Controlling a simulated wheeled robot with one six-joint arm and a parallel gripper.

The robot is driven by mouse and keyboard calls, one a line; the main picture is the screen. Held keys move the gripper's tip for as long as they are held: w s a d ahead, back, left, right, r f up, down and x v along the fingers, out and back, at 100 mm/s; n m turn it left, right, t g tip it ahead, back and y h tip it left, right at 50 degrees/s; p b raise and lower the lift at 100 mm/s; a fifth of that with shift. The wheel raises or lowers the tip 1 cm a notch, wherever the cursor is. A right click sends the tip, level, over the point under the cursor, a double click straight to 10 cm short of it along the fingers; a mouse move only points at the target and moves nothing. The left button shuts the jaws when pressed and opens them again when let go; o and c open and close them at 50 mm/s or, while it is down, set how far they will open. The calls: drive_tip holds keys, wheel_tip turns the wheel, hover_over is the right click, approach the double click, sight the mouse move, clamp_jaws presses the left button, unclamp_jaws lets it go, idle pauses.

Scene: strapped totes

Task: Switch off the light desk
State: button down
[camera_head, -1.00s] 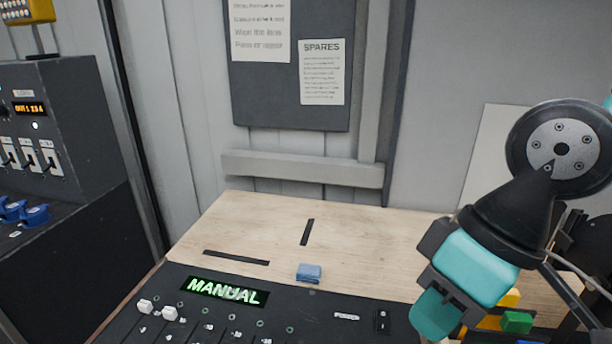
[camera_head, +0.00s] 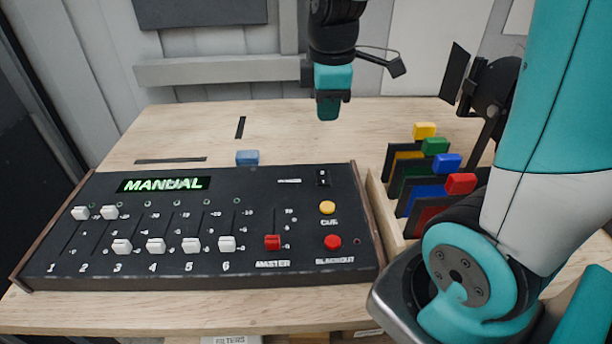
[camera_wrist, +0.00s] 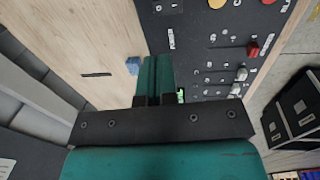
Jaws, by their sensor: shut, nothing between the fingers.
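The light desk (camera_head: 200,220) is a black console with a lit green MANUAL display (camera_head: 164,184), numbered white faders and a red master fader (camera_head: 272,242). Near its back right corner is a small black rocker switch (camera_head: 322,178). Below that are a yellow CUE button (camera_head: 327,208) and a red BLACKOUT button (camera_head: 332,242). My gripper (camera_head: 328,108) is shut and empty, pointing down above the wood behind the switch, apart from the desk.
A blue block (camera_head: 247,158) sits at the desk's back edge. A wooden rack (camera_head: 376,190) with yellow, green, blue and red tabbed panels stands right of the desk. A black lamp-like fixture (camera_head: 490,95) is behind it. The wood (camera_head: 190,125) behind the desk is mostly clear.

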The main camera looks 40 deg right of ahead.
sight(324, 178)
idle(0.3)
drive_tip(key=f, duration=0.4)
drive_tip(key=w+f, duration=0.1)
drive_tip(key=f, duration=0.4)
drive_tip(key=d+f, duration=0.1)
drive_tip(key=f, duration=0.4)
drive_tip(key=shift+w, duration=0.25)
drive_tip(key=shift+f+p, duration=0.1)
drive_tip(key=shift+p, duration=0.2)
drive_tip(key=shift+s+a, duration=0.15)
drive_tip(key=shift+s+a+r, duration=0.2)
drive_tip(key=shift+s+a, duration=0.1)
drive_tip(key=shift+s, duration=0.2)
